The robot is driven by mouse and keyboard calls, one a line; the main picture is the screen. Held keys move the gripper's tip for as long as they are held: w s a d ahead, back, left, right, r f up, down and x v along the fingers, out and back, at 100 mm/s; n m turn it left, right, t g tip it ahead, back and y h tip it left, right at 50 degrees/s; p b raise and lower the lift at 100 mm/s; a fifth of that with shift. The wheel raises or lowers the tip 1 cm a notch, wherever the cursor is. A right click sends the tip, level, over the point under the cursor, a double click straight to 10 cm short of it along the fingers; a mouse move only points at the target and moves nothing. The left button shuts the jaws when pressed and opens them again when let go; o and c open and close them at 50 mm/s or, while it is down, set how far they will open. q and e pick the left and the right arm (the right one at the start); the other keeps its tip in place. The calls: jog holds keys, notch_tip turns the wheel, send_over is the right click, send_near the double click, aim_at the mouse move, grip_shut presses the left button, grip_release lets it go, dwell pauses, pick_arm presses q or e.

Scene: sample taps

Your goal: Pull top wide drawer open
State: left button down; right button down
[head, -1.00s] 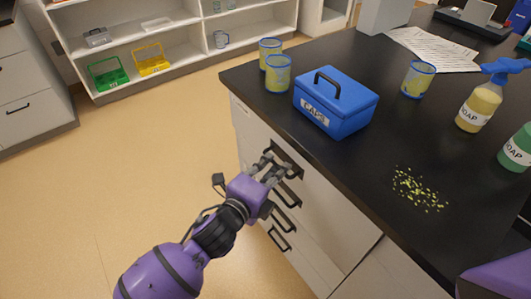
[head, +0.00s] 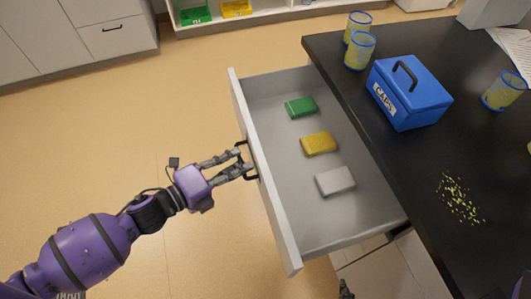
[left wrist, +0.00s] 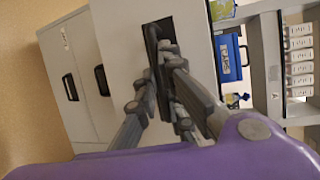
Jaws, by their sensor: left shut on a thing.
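The top wide drawer (head: 262,172) is pulled well out from under the black counter. Inside it lie a green block (head: 300,107), a yellow block (head: 319,144) and a light grey block (head: 335,181) in a row. My left gripper (head: 243,163) is shut on the drawer's black handle (head: 250,177) at the middle of the drawer front. In the left wrist view my gripper's fingers (left wrist: 165,80) close around the dark handle (left wrist: 152,42).
A blue caps box (head: 408,92), blue-rimmed cups (head: 359,50) and scattered yellow bits (head: 460,199) are on the black counter (head: 400,160). A shelf with a green bin (head: 195,14) stands at the back. The floor (head: 180,100) left of the drawer is clear.

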pick_arm(q)
jog(key=s+a, duration=0.3)
jog(key=a, duration=0.6)
jog(key=shift+s+a, duration=0.2)
jog(key=shift+a, duration=0.05)
jog(key=c, duration=2.2)
grip_release()
jog(key=shift+o, duration=0.2)
jog(key=v, duration=1.2)
